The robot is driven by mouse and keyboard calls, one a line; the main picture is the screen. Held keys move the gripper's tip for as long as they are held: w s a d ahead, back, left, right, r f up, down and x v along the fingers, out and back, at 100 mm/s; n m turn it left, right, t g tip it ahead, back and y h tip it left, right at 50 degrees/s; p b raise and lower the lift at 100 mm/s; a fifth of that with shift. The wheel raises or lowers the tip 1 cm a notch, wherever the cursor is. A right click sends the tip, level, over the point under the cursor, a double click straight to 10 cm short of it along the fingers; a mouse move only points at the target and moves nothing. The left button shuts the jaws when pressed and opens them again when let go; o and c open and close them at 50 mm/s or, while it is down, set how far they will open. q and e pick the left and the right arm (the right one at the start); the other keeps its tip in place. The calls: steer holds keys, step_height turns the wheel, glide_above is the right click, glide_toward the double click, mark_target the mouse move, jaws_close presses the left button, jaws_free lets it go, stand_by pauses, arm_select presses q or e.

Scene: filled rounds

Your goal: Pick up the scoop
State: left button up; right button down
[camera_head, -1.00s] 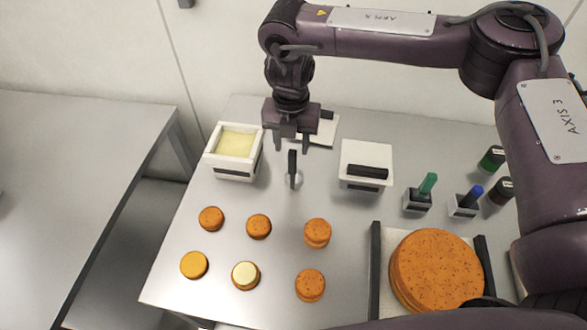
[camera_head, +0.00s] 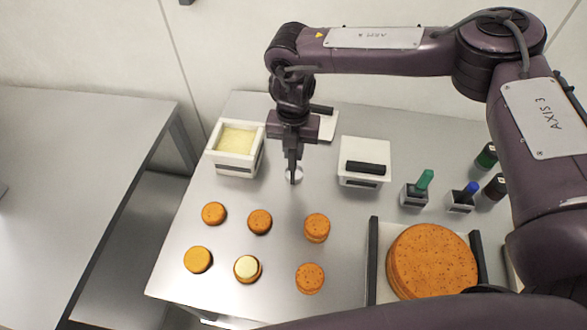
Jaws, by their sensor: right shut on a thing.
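The scoop (camera_head: 298,175) has a dark upright handle and a pale round bowl, and it is on the grey table between the cream-filled tub and the white lidded box. My right gripper (camera_head: 292,154) points down and is shut on the scoop's handle. The gripper's fingers hide the upper part of the handle. I cannot tell whether the bowl touches the table. My left gripper is not in view.
The white tub (camera_head: 234,168) of yellow filling stands left of the scoop, the white box (camera_head: 363,163) right of it. Several orange rounds (camera_head: 260,222) lie in front. A large orange stack (camera_head: 432,262) and green (camera_head: 418,188) and blue-topped tools (camera_head: 463,197) stand at right.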

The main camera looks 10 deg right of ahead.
steer(key=shift+r, duration=0.15)
step_height(320, 180, up, 20)
steer(key=b, duration=0.2)
stand_by(0.4)
stand_by(0.4)
